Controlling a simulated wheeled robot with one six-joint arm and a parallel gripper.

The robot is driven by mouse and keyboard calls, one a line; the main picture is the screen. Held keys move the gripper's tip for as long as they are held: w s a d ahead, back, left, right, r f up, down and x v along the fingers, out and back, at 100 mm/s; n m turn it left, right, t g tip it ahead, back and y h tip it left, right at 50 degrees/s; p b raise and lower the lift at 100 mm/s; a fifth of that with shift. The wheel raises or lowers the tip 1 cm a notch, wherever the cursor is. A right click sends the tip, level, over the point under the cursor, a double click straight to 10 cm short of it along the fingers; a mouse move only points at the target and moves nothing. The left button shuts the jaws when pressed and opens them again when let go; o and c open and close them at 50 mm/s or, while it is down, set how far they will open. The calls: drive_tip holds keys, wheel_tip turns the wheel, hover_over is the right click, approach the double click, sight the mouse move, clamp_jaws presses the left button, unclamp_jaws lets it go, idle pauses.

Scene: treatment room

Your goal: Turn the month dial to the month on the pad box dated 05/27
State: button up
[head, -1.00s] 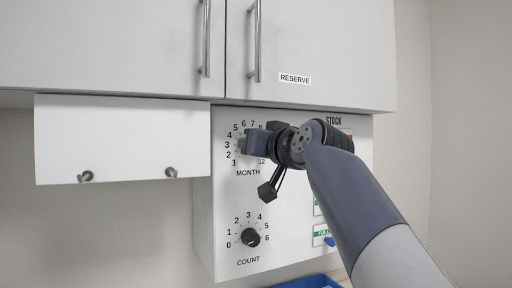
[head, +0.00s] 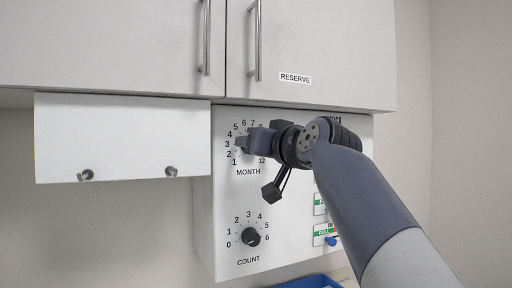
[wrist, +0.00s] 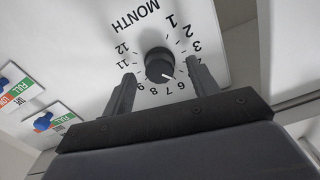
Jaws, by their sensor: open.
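My gripper (wrist: 162,72) is open, with one finger on each side of the dial and gaps between fingers and knob. In the head view my gripper (head: 242,144) covers the month dial and part of its number ring. No pad box and no 05/27 date can be read in these frames.
Below is the COUNT dial (head: 251,237). A white cabinet (head: 310,45) marked RESERVE overhangs the panel. A white board (head: 122,137) hangs at left. A blue tray (head: 308,282) shows below.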

drive_tip(key=b+v, duration=0.1)
drive_tip(key=v, duration=0.8)
drive_tip(key=shift+s+b, duration=0.25)
drive_tip(key=shift+b, duration=0.1)
drive_tip(key=shift+w, duration=0.1)
drive_tip(key=p+x, duration=0.2)
drive_tip(key=x, duration=0.8)
drive_tip(key=shift+w, duration=0.3)
